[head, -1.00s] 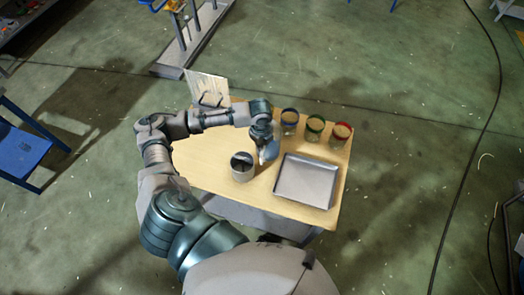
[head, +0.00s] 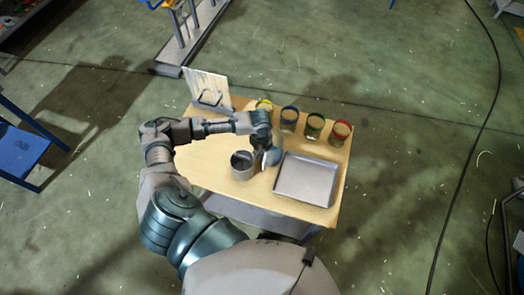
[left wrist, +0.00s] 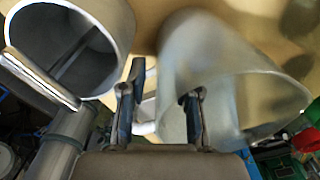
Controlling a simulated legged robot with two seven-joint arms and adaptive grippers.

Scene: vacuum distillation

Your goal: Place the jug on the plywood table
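The jug (head: 276,141) is pale blue-grey and partly hidden behind my left gripper (head: 265,153) in the head view. In the left wrist view the jug (left wrist: 235,80) is large at the right, its wide mouth facing the lower right. The fingers of my left gripper (left wrist: 163,105) stand apart at its near side, with a whitish piece between them, and appear shut on the jug. Whether its base touches the plywood table (head: 207,165) is hidden. My right gripper is not in view.
A grey pot (head: 242,170) stands just left of the jug; its open mouth also fills the upper left of the wrist view (left wrist: 118,30). A grey tray (head: 306,179) lies to the right.

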